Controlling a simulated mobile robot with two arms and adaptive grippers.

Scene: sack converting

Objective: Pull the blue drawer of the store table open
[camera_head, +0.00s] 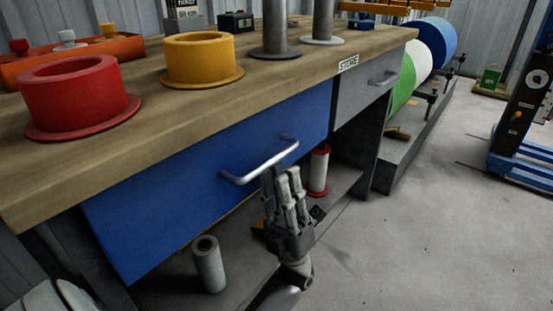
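The store table (130,160) has a wooden top and a small "STORE" label (348,64) on its edge. Its blue drawer (150,205) is under the near part of the top; its front looks closed, with no inside showing. A silver bar handle (262,167) runs across the drawer front. My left gripper (282,174) points up from below, its fingertips just under the right half of the handle. The fingers stand apart with a narrow gap and hold nothing visible; whether they touch the bar is unclear. My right gripper is not in view.
A grey drawer (365,92) sits right of the blue one. Red (75,95) and yellow (200,60) flanged rings stand on the top. A grey roll (209,265) and a red-ended white spool (319,172) stand below. The floor at right (430,230) is clear.

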